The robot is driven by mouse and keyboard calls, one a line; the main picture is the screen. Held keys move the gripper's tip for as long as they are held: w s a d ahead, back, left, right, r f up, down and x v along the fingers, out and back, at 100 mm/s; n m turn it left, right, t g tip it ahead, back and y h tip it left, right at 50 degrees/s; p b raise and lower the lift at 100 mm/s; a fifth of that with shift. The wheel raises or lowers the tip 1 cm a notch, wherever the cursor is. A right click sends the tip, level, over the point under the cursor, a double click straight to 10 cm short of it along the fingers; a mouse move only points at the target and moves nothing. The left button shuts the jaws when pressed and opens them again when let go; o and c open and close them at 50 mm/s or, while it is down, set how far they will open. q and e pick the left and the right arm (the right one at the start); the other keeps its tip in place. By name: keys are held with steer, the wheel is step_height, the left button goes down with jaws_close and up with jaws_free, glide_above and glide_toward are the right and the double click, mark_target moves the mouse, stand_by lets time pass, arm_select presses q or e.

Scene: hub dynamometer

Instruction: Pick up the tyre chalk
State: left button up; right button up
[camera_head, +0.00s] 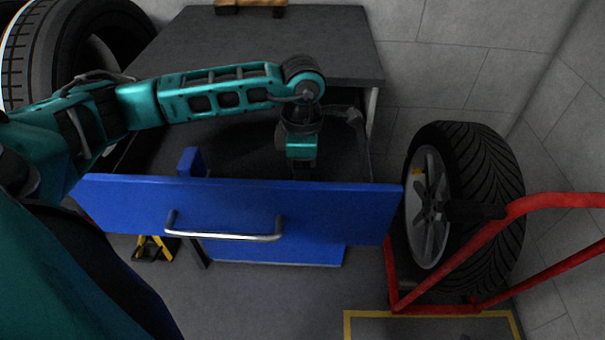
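I cannot make out the tyre chalk for certain in the head view. A wide blue drawer (330,206) with a metal handle (225,236) stands pulled out under the grey worktop, and its inside is dark. My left arm reaches across from the left. My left gripper (301,167) points down into the right part of the drawer, behind the drawer front. Its fingertips are dark and partly hidden, so I cannot tell whether they hold anything. A small blue upright piece (190,162) shows behind the drawer front at the left. My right gripper is out of view.
The grey worktop (270,45) lies behind my arm, with a wooden piece (250,4) at its back edge. A wheel with a tyre (487,195) stands in a red trolley frame (470,255) at the right. Another tyre (45,55) is at the upper left. A yellow-black object (152,249) is on the floor.

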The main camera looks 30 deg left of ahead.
arm_select(q)
steer(key=shift+c, duration=0.2)
steer(key=c, duration=1)
steer(key=shift+r, duration=0.15)
